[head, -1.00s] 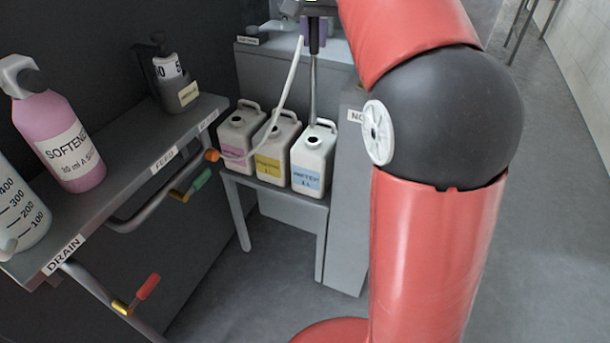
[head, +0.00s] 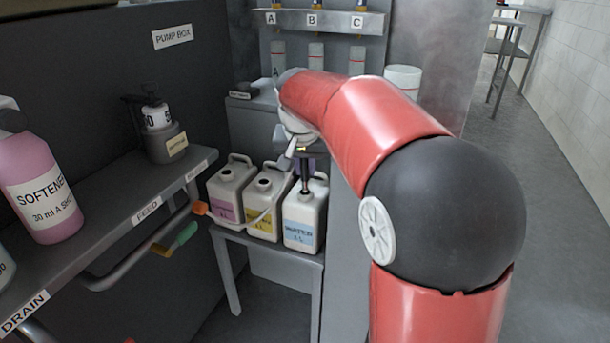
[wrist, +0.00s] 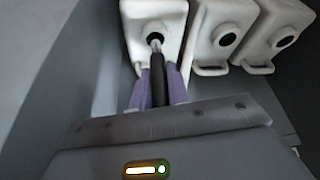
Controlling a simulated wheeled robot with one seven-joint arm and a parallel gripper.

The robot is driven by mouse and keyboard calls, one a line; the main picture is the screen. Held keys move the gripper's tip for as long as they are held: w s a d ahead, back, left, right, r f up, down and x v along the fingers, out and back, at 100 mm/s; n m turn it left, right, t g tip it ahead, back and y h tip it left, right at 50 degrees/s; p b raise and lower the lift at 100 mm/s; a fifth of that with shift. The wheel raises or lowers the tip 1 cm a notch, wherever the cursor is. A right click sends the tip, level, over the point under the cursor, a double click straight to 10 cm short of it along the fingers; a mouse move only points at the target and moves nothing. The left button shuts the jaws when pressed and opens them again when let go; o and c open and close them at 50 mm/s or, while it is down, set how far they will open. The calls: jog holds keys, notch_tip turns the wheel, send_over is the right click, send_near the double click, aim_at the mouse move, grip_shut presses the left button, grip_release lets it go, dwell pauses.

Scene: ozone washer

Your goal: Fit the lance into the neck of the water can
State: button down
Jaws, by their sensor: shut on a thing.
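The water can (head: 300,225) is white with a blue label and stands at the right end of the row of cans. The lance (head: 304,175) is upright over its top, its black body just above the neck. In the wrist view, the lance's black body (wrist: 157,68) leads to a short piece of metal rod that enters the dark neck opening of the can (wrist: 172,12). The rest of the rod is hidden, apparently inside the can. My gripper (wrist: 158,88) has its purple fingers shut around the lance. In the head view my arm partly covers the gripper.
A yellow-label can (head: 266,205) and a pink-label can (head: 230,190) stand close to the left on the same small stand (head: 262,246). A pale hose hangs near the cans. The shelf (head: 130,190) with the softener bottle (head: 42,190) is at left.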

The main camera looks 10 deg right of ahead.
jog(key=shift+f, duration=0.95)
jog(key=shift+f, duration=0.25)
jog(key=c, duration=1.3)
grip_release()
jog(key=shift+r, duration=0.1)
jog(key=shift+c, duration=0.2)
jog(key=shift+s+r, duration=0.1)
jog(key=shift+r, duration=0.45)
jog(key=p+v, duration=0.1)
jog(key=v, duration=1)
jog(key=shift+p, duration=0.4)
jog(key=shift+s+a, duration=0.1)
